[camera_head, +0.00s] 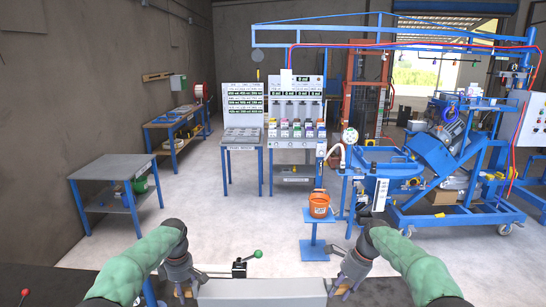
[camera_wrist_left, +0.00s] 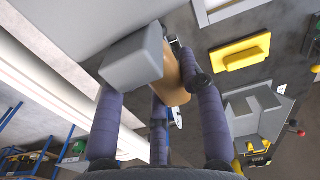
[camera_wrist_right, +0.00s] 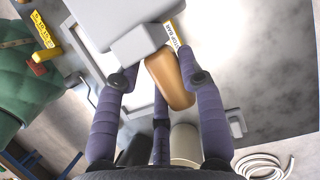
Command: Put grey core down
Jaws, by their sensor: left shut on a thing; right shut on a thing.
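The grey core (camera_head: 262,291) is a long grey block at the bottom middle of the head view, spanning the gap between my two grippers. My left gripper (camera_head: 184,283) is at its left end, shut on a tan handle (camera_wrist_left: 178,85) beside a grey block end (camera_wrist_left: 132,60). My right gripper (camera_head: 345,284) is at its right end, shut on another tan handle (camera_wrist_right: 170,80) beside a grey block end (camera_wrist_right: 138,44). The core's underside is hidden, so I cannot tell whether it touches the dark bench (camera_head: 60,285).
A green-knobbed lever (camera_head: 240,266) stands just behind the core. A yellow part (camera_wrist_left: 240,52) and a grey fixture (camera_wrist_left: 256,115) show in the left wrist view. An orange bucket (camera_head: 319,204) stands on a blue stand ahead. A grey-topped table (camera_head: 112,167) is at left, with open floor between.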

